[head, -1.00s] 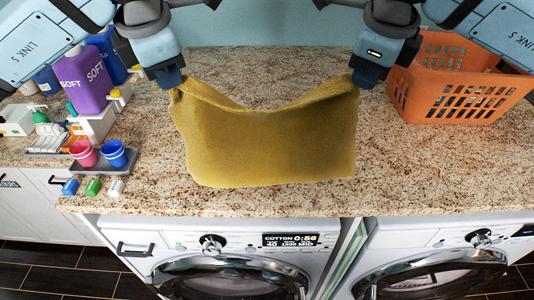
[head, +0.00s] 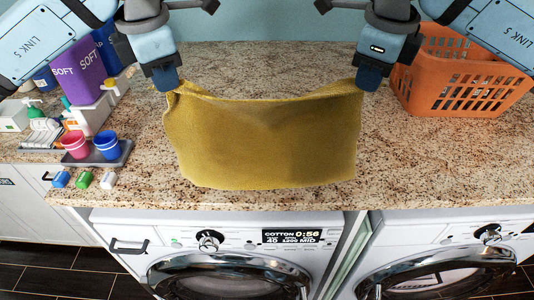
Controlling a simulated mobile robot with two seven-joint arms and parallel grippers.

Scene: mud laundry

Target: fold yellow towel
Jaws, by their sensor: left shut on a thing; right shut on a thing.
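The yellow towel (head: 265,145) hangs between my two grippers over the speckled counter, its top edge sagging slightly in the middle. Its lower edge is near the counter's front; I cannot tell whether it touches the counter. My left gripper (head: 172,88) is shut on the towel's upper left corner. My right gripper (head: 362,84) is shut on the upper right corner. The fingertips are partly hidden by the cloth.
An orange basket (head: 455,82) stands at the right on the counter (head: 420,155). Two washing machines (head: 230,262) stand below.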

